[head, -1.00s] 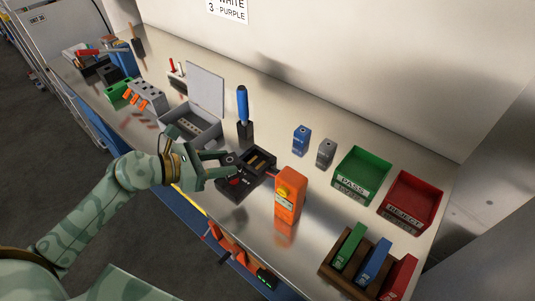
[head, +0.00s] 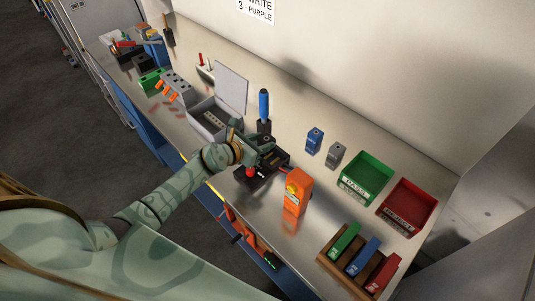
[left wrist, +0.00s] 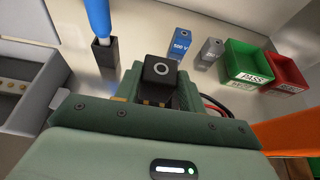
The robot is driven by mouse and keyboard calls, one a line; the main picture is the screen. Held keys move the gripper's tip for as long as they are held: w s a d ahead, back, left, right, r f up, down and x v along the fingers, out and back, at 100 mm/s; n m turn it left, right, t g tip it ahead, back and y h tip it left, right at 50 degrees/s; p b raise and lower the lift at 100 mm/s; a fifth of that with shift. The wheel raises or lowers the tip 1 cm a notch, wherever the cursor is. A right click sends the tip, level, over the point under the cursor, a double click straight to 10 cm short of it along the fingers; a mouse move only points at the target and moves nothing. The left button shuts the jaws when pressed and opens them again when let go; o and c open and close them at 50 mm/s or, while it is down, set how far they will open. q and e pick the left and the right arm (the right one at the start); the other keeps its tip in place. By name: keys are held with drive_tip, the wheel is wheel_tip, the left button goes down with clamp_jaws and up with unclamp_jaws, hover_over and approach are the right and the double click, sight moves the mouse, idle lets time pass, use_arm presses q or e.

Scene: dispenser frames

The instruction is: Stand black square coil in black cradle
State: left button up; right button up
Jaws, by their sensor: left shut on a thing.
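My left gripper (head: 266,146) is over the black cradle (head: 253,184), a box with a red part on its near side. It is shut on the black square coil (left wrist: 160,70), which has a pale ring on its top and stands between the fingers in the left wrist view. Brass-coloured contacts show just below the coil there. The fingers hide the coil's lower end, so I cannot tell whether it touches the cradle. My right gripper is not in view.
A blue-handled tool (head: 264,105) stands upright just behind my gripper. An orange meter (head: 297,190) stands to the right. Blue (head: 314,140) and grey (head: 334,155) blocks, a green PASS bin (head: 367,178) and a red bin (head: 408,207) are farther right. An open grey box (head: 208,117) lies left.

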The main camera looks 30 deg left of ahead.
use_arm(q)
drive_tip(key=shift+w+d+f, duration=0.35)
drive_tip(key=shift+d+f, duration=0.05)
drive_tip(key=shift+f, duration=0.3)
drive_tip(key=f+b, duration=0.3)
drive_tip(key=f, duration=0.1)
drive_tip(key=shift+w+d+b, duration=0.25)
drive_tip(key=shift+d+b, duration=0.05)
drive_tip(key=shift+d, duration=0.05)
drive_tip(key=shift+r, duration=0.15)
drive_tip(key=shift+f, duration=0.2)
drive_tip(key=o, duration=1.1)
